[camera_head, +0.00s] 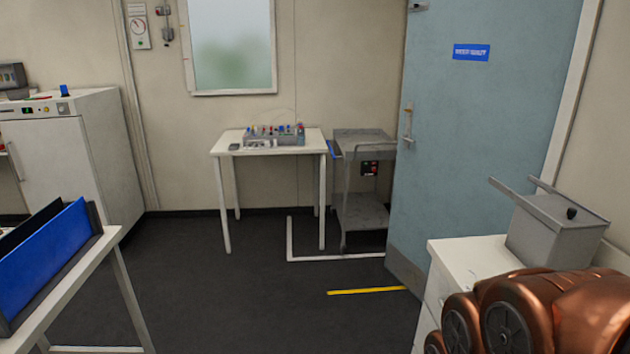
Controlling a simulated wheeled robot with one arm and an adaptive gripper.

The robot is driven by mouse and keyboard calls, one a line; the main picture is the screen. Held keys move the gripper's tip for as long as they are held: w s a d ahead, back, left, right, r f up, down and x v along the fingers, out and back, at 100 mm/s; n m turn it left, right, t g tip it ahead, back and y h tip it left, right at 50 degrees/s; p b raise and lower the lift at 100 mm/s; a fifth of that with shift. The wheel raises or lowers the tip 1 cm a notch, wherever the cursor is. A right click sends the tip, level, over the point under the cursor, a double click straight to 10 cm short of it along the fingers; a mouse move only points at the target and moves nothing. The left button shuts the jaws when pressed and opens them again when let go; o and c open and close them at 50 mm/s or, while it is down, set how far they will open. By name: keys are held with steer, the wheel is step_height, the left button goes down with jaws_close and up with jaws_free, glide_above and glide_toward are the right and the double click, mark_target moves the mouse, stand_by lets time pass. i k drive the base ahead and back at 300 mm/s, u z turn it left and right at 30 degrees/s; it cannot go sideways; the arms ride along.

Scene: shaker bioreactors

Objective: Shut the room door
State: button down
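The room door, a light blue panel (490,120) with a blue sign, stands at the right. Its lever handle (408,125) is near its left edge, and a white frame strip (570,100) runs along its right side. The door seems to stand open at an angle into the room, its handle edge in front of the back wall; the doorway itself is hidden. Its lower right part is hidden behind a white cabinet. My gripper is not in view; only copper-coloured parts of my arm show at the bottom right.
A grey cart (362,205) stands just left of the door edge, by a white table (225,150). The white cabinet (465,258) with a grey box (555,235) stands before the door. A yellow floor line (365,291) reaches toward the door. The middle floor is clear.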

mark_target(484, 81)
steer(key=u, duration=0.05)
steer(key=i, duration=3.05)
